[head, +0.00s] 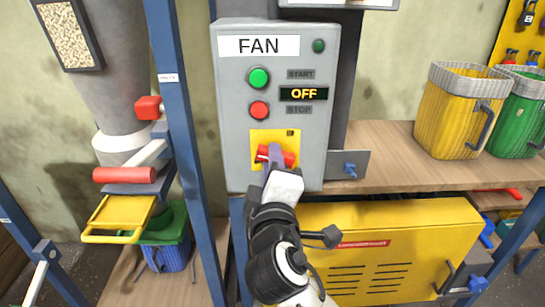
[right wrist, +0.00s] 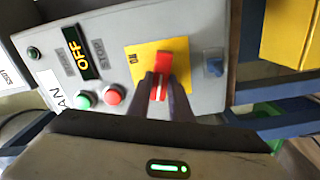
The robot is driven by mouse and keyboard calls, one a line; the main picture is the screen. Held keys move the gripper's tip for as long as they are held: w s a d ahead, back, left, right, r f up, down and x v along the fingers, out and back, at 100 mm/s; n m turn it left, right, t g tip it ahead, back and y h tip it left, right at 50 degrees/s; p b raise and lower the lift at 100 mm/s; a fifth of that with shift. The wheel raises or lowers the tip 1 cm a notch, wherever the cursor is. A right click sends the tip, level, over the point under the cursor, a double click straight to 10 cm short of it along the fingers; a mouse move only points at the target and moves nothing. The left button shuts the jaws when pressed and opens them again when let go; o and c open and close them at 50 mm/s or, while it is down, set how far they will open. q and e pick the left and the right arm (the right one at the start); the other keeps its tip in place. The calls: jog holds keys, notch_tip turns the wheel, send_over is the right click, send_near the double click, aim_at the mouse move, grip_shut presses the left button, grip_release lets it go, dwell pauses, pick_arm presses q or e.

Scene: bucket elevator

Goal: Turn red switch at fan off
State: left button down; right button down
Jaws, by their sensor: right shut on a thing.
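The grey fan control box (head: 230,120) carries a FAN label, a green start button (head: 259,78), a red stop button (head: 259,110) and a display reading OFF (head: 303,94). The red switch (head: 288,158) sits on a yellow plate (head: 260,137) low on the box. My right gripper (head: 274,156) is at the switch, its fingers shut on it. In the right wrist view the red switch (right wrist: 161,70) stands between the two dark fingertips, its handle lined up with the fingers. The fingers partly hide the switch in the head view. My left gripper is not in view.
A blue post (head: 178,130) and a hopper with a red-handled lever (head: 125,175) stand left of the box. A wooden shelf (head: 390,140) with yellow (head: 455,120) and green baskets is at right. A yellow cabinet (head: 400,230) is below. A small blue knob (head: 350,170) sits beside the box.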

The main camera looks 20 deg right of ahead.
jog(key=shift+f+n, duration=0.15)
jog(key=shift+n, duration=1.55)
jog(key=c, duration=1.6)
grip_release()
